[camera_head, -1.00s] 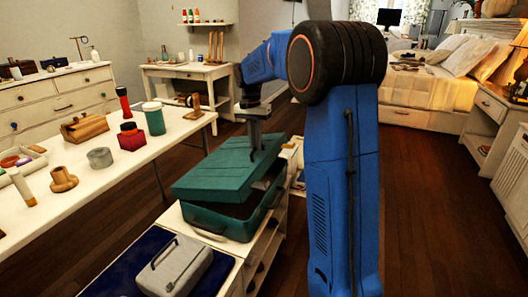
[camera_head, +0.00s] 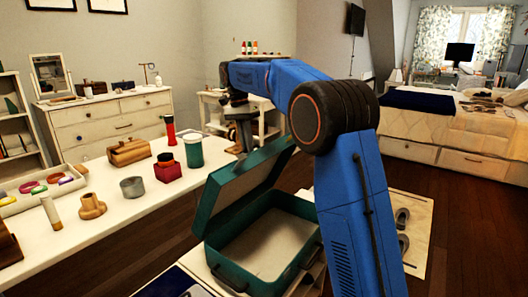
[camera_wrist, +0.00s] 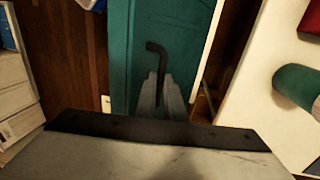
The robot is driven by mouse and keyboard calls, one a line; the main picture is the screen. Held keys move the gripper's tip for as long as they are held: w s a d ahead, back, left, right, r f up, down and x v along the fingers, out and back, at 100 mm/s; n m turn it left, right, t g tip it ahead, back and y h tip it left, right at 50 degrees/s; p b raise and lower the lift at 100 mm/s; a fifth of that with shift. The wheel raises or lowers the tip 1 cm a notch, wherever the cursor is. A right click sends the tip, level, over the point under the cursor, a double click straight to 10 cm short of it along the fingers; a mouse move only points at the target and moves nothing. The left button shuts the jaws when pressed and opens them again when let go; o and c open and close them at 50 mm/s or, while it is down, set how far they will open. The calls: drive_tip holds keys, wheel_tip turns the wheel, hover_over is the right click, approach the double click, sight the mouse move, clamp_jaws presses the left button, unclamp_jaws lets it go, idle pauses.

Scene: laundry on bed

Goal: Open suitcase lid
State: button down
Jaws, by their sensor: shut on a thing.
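The teal suitcase (camera_head: 215,262) stands with its lid (camera_head: 232,190) raised steeply on the left side, showing a pale, empty-looking interior. My gripper (camera_head: 243,142) is at the lid's upper far edge, partly hidden behind it. In the wrist view the gripper's grey fingers (camera_wrist: 164,92) are shut on a dark bent handle (camera_wrist: 156,48) against the teal lid (camera_wrist: 185,35). The exact contact is partly hidden by the fingers.
A long white table (camera_head: 95,235) on the left holds a green cup (camera_head: 194,152), a red jar (camera_head: 167,168) and several other items, close to the raised lid. A bed (camera_head: 440,135) is at the back right. Dark wooden floor is open in front of it.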

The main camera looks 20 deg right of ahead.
drive_tip(key=w+a+g, duration=0.1)
drive_tip(key=w+a, duration=0.4)
drive_tip(key=w, duration=0.1)
drive_tip(key=shift+w+f+h, duration=0.2)
drive_tip(key=shift+f+h, duration=0.15)
drive_tip(key=shift+h, duration=0.05)
idle(0.4)
drive_tip(key=c, duration=1.8)
unclamp_jaws()
drive_tip(key=shift+w, duration=0.1)
drive_tip(key=shift+c, duration=0.2)
drive_tip(key=shift+r, duration=0.1)
drive_tip(key=shift+d, duration=0.1)
